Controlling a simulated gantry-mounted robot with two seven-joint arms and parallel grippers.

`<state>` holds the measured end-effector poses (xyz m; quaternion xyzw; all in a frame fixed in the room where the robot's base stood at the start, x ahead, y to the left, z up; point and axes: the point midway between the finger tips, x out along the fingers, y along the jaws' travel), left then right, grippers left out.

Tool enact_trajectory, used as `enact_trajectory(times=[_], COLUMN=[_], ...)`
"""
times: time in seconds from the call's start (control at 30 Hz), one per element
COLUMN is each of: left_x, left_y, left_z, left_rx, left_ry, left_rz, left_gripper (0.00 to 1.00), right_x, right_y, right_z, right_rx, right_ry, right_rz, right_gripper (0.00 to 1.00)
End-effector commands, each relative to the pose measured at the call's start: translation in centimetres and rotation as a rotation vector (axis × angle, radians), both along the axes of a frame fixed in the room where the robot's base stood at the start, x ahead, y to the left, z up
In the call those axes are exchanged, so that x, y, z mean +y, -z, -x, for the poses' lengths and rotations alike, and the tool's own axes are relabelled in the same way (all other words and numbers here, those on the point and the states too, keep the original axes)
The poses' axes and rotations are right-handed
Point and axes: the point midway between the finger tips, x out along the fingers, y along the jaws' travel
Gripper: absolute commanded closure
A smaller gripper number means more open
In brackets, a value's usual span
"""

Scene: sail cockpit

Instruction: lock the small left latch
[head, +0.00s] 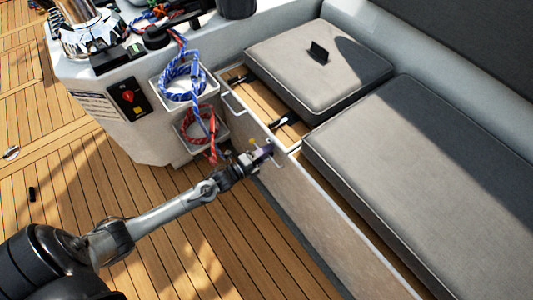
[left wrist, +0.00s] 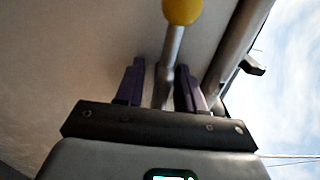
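My left gripper (head: 264,154) reaches from the lower left to the pale front panel (head: 330,225) of the bench. In the left wrist view its two dark purple fingers (left wrist: 158,85) stand apart. A metal rod with a yellow ball knob (left wrist: 182,10) runs between them, nearer the right finger, with a gap to the left finger. I take this lever as the small left latch. In the head view a small yellow spot, likely its knob (head: 252,141), shows beside the fingers; the rest of the lever is mostly hidden by the gripper. My right gripper is in neither view.
Grey cushions (head: 320,70) lie on the bench behind the panel. A metal handle (head: 232,103) is on the panel, left of my gripper. Blue rope (head: 180,80) and red rope (head: 199,128) hang in pockets close by. The teak floor (head: 190,255) around my arm is mostly clear.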

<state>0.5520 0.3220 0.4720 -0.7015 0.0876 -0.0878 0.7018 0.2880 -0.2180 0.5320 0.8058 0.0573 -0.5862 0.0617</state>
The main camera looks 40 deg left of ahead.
Motion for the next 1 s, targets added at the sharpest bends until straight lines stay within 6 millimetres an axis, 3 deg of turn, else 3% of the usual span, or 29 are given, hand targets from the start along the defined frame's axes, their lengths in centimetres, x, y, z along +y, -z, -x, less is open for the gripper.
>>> enact_trajectory(times=[0.27,0.5,0.53,1.0], left_x=[-0.02,-0.01,-0.01,-0.27], left_y=[-0.02,-0.01,-0.01,-0.08], left_z=[-0.09,-0.08,-0.08,-0.27], left_rx=[0.000,0.000,0.000,0.006], left_ry=[0.000,-0.001,-0.001,0.004], left_rz=[0.000,0.000,0.000,0.024], left_gripper=[0.62,0.98,1.00,1.00], right_x=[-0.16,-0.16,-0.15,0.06], right_y=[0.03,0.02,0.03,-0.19], right_z=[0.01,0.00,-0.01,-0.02], right_rx=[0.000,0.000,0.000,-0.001], right_ry=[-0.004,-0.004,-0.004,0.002], right_rz=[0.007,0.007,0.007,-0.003], right_gripper=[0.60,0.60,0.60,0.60])
